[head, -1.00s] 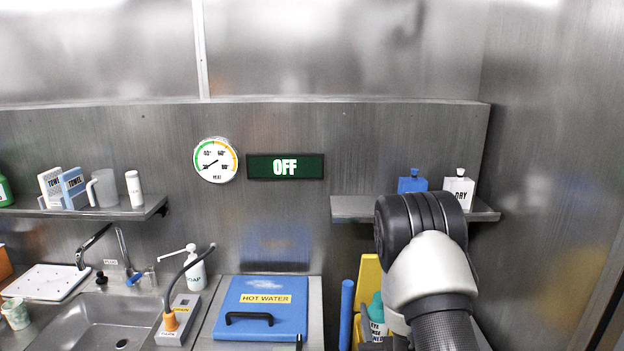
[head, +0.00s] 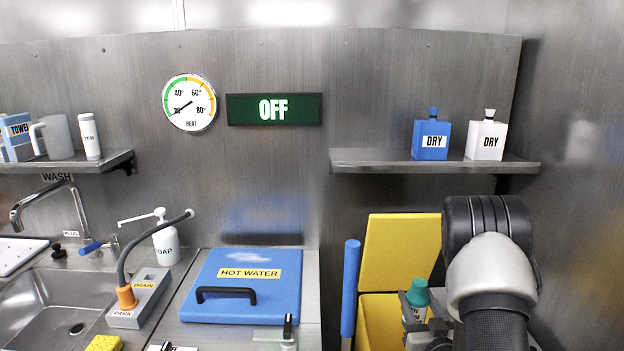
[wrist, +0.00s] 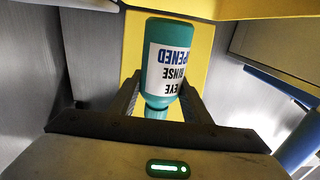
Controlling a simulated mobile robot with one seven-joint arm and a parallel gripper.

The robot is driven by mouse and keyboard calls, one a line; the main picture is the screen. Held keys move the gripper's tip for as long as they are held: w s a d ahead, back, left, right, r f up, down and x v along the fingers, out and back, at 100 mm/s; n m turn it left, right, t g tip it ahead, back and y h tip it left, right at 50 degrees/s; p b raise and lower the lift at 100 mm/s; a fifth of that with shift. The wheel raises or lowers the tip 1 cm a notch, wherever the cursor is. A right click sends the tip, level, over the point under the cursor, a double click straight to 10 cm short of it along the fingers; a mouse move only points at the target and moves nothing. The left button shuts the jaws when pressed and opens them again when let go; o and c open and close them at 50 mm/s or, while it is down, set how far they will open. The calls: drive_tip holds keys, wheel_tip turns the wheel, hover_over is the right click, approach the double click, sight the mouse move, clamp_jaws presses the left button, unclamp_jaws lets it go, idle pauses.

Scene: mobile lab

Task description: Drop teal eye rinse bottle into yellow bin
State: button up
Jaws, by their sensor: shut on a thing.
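The teal eye rinse bottle (head: 416,293) is between the fingers of my gripper (head: 413,312), partly hidden by my arm in the head view. The wrist view shows the same bottle (wrist: 171,62), with a white label reading EYE RINSE OPENED upside down. My gripper (wrist: 160,97) is shut on it near its cap end. The yellow bin (head: 377,322) stands at lower right in the head view with its yellow lid (head: 400,250) raised behind. The bottle appears in front of or over the bin; its exact height is unclear. Yellow surfaces (wrist: 210,8) lie beyond the bottle in the wrist view.
A blue upright bar (head: 349,290) stands left of the bin. The blue hot water lid (head: 240,285) and sink (head: 50,305) are further left. A shelf (head: 350,165) with blue (head: 431,137) and white (head: 486,138) DRY bottles is above. A metal wall rises at right.

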sight(418, 320)
wheel_tip(418, 320, down, 4)
drive_tip(key=shift+f+b, duration=0.1)
drive_tip(key=shift+b, duration=0.9)
drive_tip(key=o, duration=1.3)
drive_tip(key=shift+s, duration=0.1)
drive_tip(key=shift+s+d+p, duration=0.15)
drive_tip(key=shift+s+p, duration=0.45)
drive_tip(key=shift+s, duration=3.7)
drive_tip(key=shift+s+d+p, duration=0.1)
drive_tip(key=shift+s+p, duration=0.5)
drive_tip(key=shift+s, duration=3.7)
